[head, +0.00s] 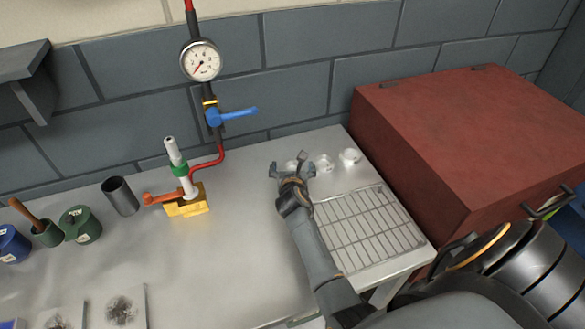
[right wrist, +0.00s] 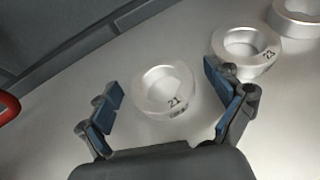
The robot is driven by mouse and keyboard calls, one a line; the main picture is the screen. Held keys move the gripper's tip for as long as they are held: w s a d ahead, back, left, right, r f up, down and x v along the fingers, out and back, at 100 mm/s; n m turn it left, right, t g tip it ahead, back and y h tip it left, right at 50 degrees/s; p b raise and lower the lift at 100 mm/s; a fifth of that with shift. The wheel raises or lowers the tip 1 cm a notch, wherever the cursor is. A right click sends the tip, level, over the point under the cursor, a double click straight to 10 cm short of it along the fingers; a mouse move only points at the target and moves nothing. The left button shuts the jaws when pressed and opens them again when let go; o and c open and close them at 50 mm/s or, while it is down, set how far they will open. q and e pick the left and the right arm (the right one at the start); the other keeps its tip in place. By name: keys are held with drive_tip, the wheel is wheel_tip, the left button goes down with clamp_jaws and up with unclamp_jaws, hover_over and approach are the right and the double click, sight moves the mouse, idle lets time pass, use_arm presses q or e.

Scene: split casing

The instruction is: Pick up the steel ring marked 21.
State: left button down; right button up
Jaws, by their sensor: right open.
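The steel ring marked 21 (right wrist: 152,104) stands on the bench between the spread fingers of my right gripper (right wrist: 162,84) in the right wrist view. Its number faces the gripper, and neither finger appears to touch it. In the head view my right gripper (head: 292,172) is at the back of the bench, open, and mostly hides this ring (head: 290,164). A ring marked 23 (right wrist: 246,67) stands to the right, close to the right finger. A third ring (right wrist: 297,20) is farther right, its number unreadable. My left gripper is not in view.
A wire rack (head: 365,228) lies right of my right arm, beside a large red box (head: 470,140). A yellow-based fixture (head: 187,205) with a red hose, a gauge (head: 200,60) and a blue-handled valve (head: 238,114) stand left. A dark cup (head: 121,196) is farther left.

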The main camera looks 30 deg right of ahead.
drive_tip(key=c, duration=1.5)
drive_tip(key=shift+r, duration=0.1)
drive_tip(key=shift+c, duration=0.8)
drive_tip(key=shift+r, duration=0.1)
